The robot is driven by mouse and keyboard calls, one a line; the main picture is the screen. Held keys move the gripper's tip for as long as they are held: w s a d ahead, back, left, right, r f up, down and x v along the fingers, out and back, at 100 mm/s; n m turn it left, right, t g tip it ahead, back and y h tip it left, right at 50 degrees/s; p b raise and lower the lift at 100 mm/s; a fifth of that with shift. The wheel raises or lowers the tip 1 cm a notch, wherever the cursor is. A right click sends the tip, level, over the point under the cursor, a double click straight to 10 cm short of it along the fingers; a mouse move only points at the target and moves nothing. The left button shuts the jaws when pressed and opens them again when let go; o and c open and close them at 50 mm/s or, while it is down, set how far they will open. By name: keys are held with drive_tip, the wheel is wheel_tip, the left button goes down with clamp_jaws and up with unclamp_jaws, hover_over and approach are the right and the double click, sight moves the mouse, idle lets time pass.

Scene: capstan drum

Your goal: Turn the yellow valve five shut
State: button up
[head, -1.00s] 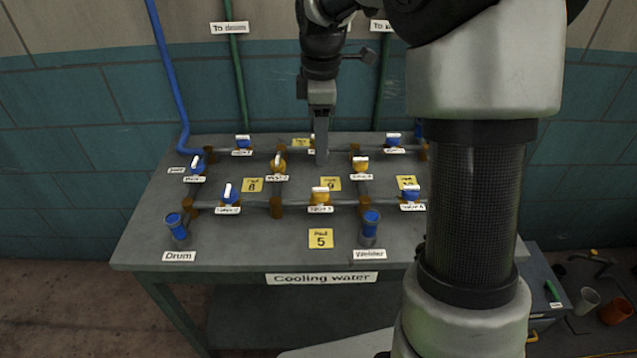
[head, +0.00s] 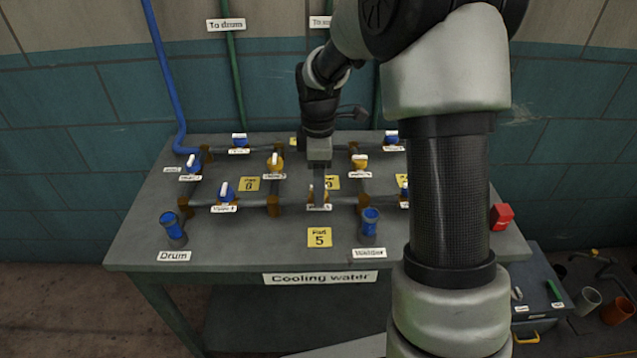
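A yellow valve (head: 312,196) sits in the middle of the front pipe run on the grey bench. The small label below it is too blurred to read surely, so I cannot confirm it is valve five. My gripper (head: 319,197) points down right over this valve and hides most of it, including its handle. I see the fingers nearly edge on, so I cannot tell whether they are open, shut or touching the handle. Two more yellow valves stand behind, one to the left (head: 275,163) and one to the right (head: 360,162).
Blue valves stand near, one at front left (head: 226,193). Upright blue fittings stand at the Drum label (head: 173,229) and the Welder label (head: 370,221). A red block (head: 501,216) lies at the bench's right. My arm hides part of the right side.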

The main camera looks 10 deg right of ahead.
drive_tip(key=c, duration=1)
drive_tip(key=shift+c, duration=0.2)
drive_tip(key=shift+m, duration=0.4)
drive_tip(key=m+p, duration=0.1)
drive_tip(key=m, duration=0.2)
drive_tip(key=shift+m, duration=0.4)
drive_tip(key=m+p, duration=0.1)
drive_tip(key=m, duration=0.3)
drive_tip(key=shift+m, duration=0.3)
drive_tip(key=m, duration=0.4)
drive_tip(key=shift+p, duration=0.35)
drive_tip(key=m, duration=0.4)
drive_tip(key=shift+m+p, duration=0.3)
